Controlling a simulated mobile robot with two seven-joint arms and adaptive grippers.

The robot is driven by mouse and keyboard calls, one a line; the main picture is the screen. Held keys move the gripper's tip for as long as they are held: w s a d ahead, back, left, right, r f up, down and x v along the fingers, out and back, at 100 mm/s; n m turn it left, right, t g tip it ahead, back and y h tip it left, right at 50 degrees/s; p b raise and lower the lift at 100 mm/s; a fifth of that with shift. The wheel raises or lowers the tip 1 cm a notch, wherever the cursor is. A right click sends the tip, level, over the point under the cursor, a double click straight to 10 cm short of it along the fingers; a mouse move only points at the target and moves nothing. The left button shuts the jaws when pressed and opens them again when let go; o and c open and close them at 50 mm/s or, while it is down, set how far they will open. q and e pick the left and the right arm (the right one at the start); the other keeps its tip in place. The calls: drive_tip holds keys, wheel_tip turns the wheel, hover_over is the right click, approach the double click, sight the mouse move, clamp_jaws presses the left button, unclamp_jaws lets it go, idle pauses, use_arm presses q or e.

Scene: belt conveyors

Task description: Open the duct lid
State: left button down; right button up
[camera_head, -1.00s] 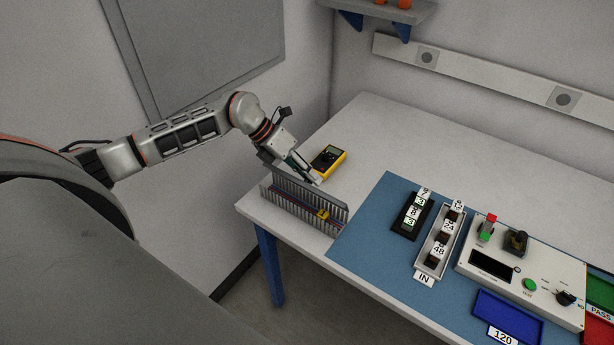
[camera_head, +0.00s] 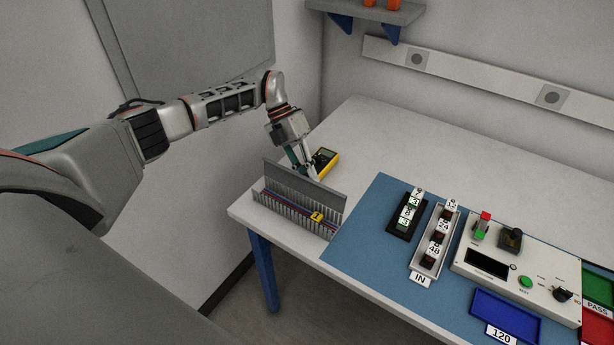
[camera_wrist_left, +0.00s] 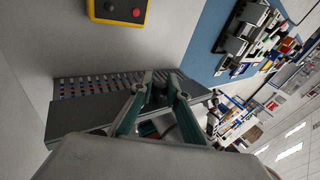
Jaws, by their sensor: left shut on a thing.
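The grey slotted wiring duct (camera_head: 285,208) lies along the left end of the table. Its grey lid (camera_head: 285,178) stands raised along the duct's far side, and coloured wires and a yellow tag (camera_head: 316,217) show inside. My left gripper (camera_head: 308,174) points down at the lid's upper edge and is shut on it. In the left wrist view the fingers (camera_wrist_left: 160,88) reach the lid (camera_wrist_left: 78,122), with the slotted duct (camera_wrist_left: 88,88) beyond it. The exact grip is partly hidden by the fingers. My right gripper is not in view.
To the right, a blue mat (camera_head: 365,245) carries a black tray, an IN tray (camera_head: 428,262), a test box (camera_head: 545,275) and a blue bin. The back of the table is clear.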

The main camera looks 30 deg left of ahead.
use_arm(q)
drive_tip(key=shift+f, duration=0.15)
drive_tip(key=c, duration=2.1)
unclamp_jaws()
drive_tip(key=shift+o, duration=0.7)
drive_tip(key=v, duration=1.2)
